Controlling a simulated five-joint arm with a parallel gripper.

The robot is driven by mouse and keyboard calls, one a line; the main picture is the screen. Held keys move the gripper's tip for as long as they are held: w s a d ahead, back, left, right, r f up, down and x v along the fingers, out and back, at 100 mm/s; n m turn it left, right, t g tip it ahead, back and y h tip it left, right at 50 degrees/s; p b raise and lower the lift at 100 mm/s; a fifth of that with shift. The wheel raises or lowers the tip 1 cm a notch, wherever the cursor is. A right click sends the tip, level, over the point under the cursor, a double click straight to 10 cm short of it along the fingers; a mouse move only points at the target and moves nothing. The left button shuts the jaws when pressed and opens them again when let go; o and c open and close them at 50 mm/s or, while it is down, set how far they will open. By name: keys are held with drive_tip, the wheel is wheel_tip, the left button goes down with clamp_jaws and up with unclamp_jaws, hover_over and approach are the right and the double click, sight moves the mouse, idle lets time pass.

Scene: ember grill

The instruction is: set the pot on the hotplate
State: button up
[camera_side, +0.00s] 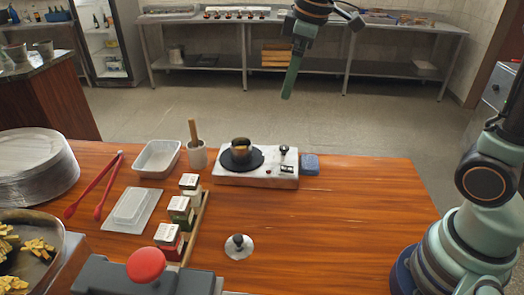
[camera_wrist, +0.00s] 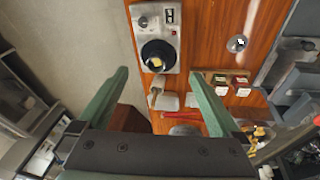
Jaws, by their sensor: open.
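My gripper (camera_side: 287,97) is raised high above and behind the hotplate, clear of the pot. Its two green fingers are spread and empty in the wrist view (camera_wrist: 160,73).
A lid with a black knob (camera_side: 238,250) lies on the table in front. Left of the hotplate are a mortar with pestle (camera_side: 198,155), a white tray (camera_side: 157,158), a spice-box rack (camera_side: 196,228) and red tongs (camera_side: 108,190). The table's right side (camera_side: 360,200) is clear.

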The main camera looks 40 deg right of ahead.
drive_tip(key=s+d+f+m+t, duration=0.2)
drive_tip(key=s+f+m, duration=0.2)
drive_tip(key=s+m, duration=0.3)
drive_tip(key=s, duration=0.5)
drive_tip(key=shift+s, duration=0.2)
drive_tip(key=shift+d, duration=0.1)
idle(0.5)
